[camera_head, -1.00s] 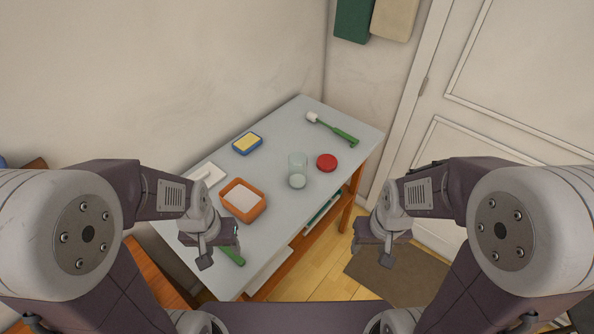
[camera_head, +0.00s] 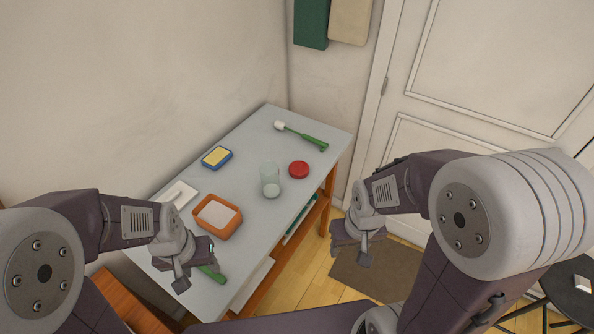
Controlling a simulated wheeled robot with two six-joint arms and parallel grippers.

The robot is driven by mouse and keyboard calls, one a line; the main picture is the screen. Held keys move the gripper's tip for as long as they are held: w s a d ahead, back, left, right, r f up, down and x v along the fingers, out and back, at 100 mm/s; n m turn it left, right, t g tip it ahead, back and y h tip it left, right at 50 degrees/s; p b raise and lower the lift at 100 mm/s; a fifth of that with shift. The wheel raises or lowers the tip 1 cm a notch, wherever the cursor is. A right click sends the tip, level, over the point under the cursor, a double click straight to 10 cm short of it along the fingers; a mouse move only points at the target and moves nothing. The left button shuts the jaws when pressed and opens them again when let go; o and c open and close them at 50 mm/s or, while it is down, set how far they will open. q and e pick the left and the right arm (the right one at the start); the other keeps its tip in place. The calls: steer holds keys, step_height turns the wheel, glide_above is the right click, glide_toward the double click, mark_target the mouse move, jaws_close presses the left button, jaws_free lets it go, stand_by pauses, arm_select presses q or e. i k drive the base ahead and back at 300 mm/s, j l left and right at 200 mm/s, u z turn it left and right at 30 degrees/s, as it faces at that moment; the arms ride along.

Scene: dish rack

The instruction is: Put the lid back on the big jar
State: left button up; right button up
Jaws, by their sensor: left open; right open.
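A clear glass jar (camera_head: 270,181) stands upright and open on the grey tabletop. A round red lid (camera_head: 299,170) lies on the table just right of the jar, apart from it. My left gripper (camera_head: 192,273) is open and empty over the near left part of the table, by a green handle. My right gripper (camera_head: 358,245) is open and empty, right of the table and above the floor. Neither gripper touches the jar or the lid.
On the table (camera_head: 240,180) are an orange tub (camera_head: 217,229), a blue dish with a yellow sponge (camera_head: 216,157), a white dish (camera_head: 180,193) and a green-handled brush (camera_head: 301,136). A green handle (camera_head: 212,274) lies near the front edge. A dark stool (camera_head: 570,290) stands at right.

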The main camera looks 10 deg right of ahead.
mark_target(269, 170)
steer(key=i+l+u, duration=0.5)
steer(key=l+u, duration=0.25)
steer(key=l, duration=0.2)
steer(key=i+l+u, duration=0.1)
steer(key=l+u, duration=0.15)
steer(key=l, duration=0.15)
